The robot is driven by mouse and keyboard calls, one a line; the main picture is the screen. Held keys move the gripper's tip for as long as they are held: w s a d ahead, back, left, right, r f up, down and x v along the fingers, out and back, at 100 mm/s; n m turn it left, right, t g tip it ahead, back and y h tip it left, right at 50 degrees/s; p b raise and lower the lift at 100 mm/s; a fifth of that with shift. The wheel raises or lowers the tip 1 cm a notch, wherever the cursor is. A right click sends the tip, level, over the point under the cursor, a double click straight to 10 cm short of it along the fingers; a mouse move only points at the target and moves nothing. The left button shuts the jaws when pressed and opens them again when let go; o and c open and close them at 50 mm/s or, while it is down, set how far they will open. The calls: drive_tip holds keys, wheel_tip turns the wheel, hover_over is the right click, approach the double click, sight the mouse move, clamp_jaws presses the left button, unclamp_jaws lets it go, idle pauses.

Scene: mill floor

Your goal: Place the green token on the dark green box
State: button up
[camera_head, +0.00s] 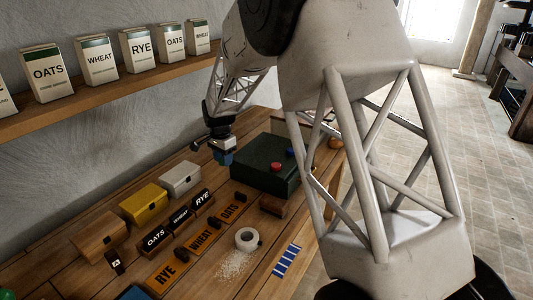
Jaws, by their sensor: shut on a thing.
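The dark green box (256,177) stands at the far end of the wooden table. A red token (276,167) and a blue token (290,153) lie on its top. My gripper (222,148) is left of the dark green box, above or beside a small teal box (225,159). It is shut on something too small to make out. I cannot make out the green token for certain. My arm hides part of the box's right side.
A wooden box (98,236), a yellow box (143,204) and a white box (180,179) line the wall side. Labelled blocks and plates, a white ring (246,240) and a blue striped card (287,261) lie nearer. A shelf (100,91) with labelled bags runs above.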

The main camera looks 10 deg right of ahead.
drive_tip(key=shift+m, duration=0.6)
drive_tip(key=s+d+r, duration=0.1)
drive_tip(key=d, duration=0.4)
drive_tip(key=s+d+r, duration=0.1)
drive_tip(key=s+d, duration=0.1)
drive_tip(key=d, duration=0.3)
drive_tip(key=s+d+r, duration=0.1)
drive_tip(key=d+r, duration=0.1)
drive_tip(key=d, duration=0.4)
drive_tip(key=shift+s, duration=0.35)
drive_tip(key=shift+w, duration=0.1)
hover_over(261, 145)
drive_tip(key=shift+f, duration=0.8)
drive_tip(key=shift+f, duration=1.75)
drive_tip(key=shift+f, duration=0.1)
drive_tip(key=o, duration=0.9)
